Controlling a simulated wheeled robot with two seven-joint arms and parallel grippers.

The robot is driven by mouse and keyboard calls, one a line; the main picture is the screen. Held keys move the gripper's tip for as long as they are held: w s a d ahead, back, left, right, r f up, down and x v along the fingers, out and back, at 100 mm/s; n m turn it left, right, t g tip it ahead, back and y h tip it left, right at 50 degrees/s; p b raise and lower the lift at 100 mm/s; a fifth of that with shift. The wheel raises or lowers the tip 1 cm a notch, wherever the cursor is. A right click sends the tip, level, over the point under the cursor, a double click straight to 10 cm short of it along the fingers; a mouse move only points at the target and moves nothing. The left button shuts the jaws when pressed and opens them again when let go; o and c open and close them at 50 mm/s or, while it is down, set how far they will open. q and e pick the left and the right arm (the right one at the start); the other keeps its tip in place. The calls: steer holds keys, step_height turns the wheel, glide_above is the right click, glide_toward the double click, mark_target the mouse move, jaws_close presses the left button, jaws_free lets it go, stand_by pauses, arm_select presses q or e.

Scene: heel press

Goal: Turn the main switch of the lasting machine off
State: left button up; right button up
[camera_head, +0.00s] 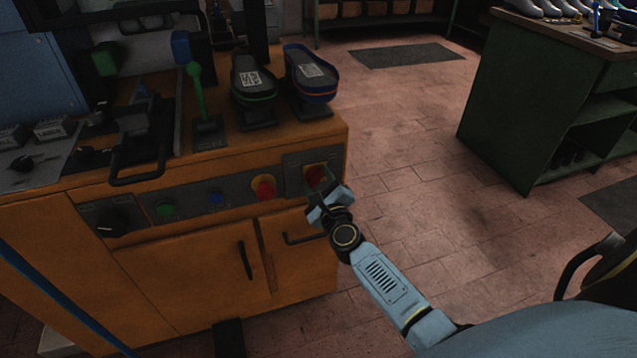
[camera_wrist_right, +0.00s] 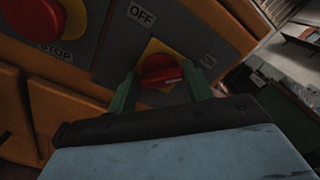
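The main switch is a red rotary knob on a yellow plate (camera_wrist_right: 160,66), set in a grey panel with an OFF label (camera_wrist_right: 141,15) at its upper left in the right wrist view. In the head view the switch (camera_head: 317,173) is at the right end of the orange machine's front panel, partly covered by my gripper. My right gripper (camera_head: 322,184) is at the switch. In the wrist view its two green fingers (camera_wrist_right: 160,80) stand apart, one on each side of the red knob. I cannot tell whether they touch it. My left gripper is out of view.
A red stop button on yellow (camera_head: 263,187) sits just left of the switch, with blue (camera_head: 216,199) and green (camera_head: 165,209) buttons and a black knob (camera_head: 112,222) further left. A door handle (camera_head: 300,238) is below.

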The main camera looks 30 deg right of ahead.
steer(key=c, duration=0.3)
steer(key=shift+c, duration=0.2)
steer(key=shift+n, duration=0.7)
steer(key=n+p, duration=0.2)
steer(key=n, duration=0.4)
steer(key=shift+f+p, duration=0.1)
steer(key=shift+p, duration=0.25)
steer(key=n+p, duration=0.2)
steer(key=n, duration=0.5)
steer(key=shift+f+p, duration=0.15)
steer(key=shift+p, duration=0.15)
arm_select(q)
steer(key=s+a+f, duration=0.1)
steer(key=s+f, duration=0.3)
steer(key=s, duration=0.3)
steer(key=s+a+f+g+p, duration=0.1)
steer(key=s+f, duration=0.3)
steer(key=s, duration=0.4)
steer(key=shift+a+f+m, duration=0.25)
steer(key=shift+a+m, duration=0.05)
arm_select(e)
steer(key=shift+f+n, duration=0.15)
steer(key=shift+n, duration=1.75)
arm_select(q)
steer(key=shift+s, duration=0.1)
